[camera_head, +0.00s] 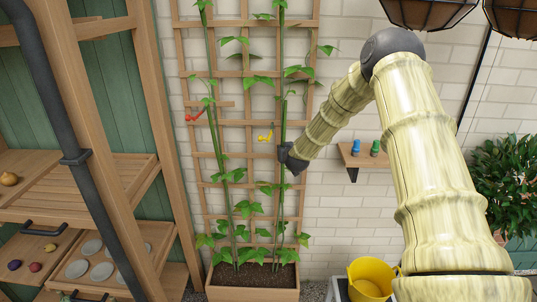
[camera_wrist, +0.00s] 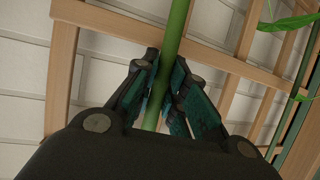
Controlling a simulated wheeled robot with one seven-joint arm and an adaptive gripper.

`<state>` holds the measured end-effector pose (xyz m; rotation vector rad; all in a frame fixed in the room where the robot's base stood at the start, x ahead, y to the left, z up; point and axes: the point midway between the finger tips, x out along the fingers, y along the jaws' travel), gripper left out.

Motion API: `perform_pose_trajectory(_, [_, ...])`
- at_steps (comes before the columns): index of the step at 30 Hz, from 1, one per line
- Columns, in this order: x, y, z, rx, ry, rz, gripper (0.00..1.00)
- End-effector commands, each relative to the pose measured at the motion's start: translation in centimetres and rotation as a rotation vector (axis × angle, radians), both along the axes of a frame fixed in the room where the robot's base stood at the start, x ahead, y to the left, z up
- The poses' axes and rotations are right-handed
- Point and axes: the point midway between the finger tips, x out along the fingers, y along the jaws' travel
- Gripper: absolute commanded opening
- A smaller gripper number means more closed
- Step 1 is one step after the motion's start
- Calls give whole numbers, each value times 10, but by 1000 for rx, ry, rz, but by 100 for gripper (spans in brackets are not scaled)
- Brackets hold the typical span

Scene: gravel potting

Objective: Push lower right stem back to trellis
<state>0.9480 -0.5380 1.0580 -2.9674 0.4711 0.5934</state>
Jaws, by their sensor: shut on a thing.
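A wooden trellis (camera_head: 247,117) stands against the white brick wall above a soil-filled planter (camera_head: 252,294). Two green stems with leaves climb it, a left stem (camera_head: 220,150) and a right stem (camera_head: 282,60). My gripper (camera_head: 284,153) is at the right stem, around mid-height. In the wrist view my gripper (camera_wrist: 164,90) is shut around the right stem (camera_wrist: 176,28), with a finger on each side. Trellis bars (camera_wrist: 62,65) lie behind it. The gap between stem and trellis at the grip cannot be judged. A red clip (camera_head: 195,116) is by the left stem and a yellow clip (camera_head: 265,137) is left of the right stem.
A small wall shelf (camera_head: 363,157) with a blue and a green item is to the right. A yellow bucket (camera_head: 371,281) stands low right. Wooden shelving (camera_head: 85,190) fills the left side. Hanging baskets (camera_head: 428,12) and a bushy plant (camera_head: 505,175) are at right.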

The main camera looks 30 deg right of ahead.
Motion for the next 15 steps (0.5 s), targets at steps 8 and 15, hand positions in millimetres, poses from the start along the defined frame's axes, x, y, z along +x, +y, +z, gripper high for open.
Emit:
perform_pose_trajectory(8, [0,-9,2,3,3,-9,0])
perform_pose_trajectory(15, [1,-8,2,2,2,-8,34])
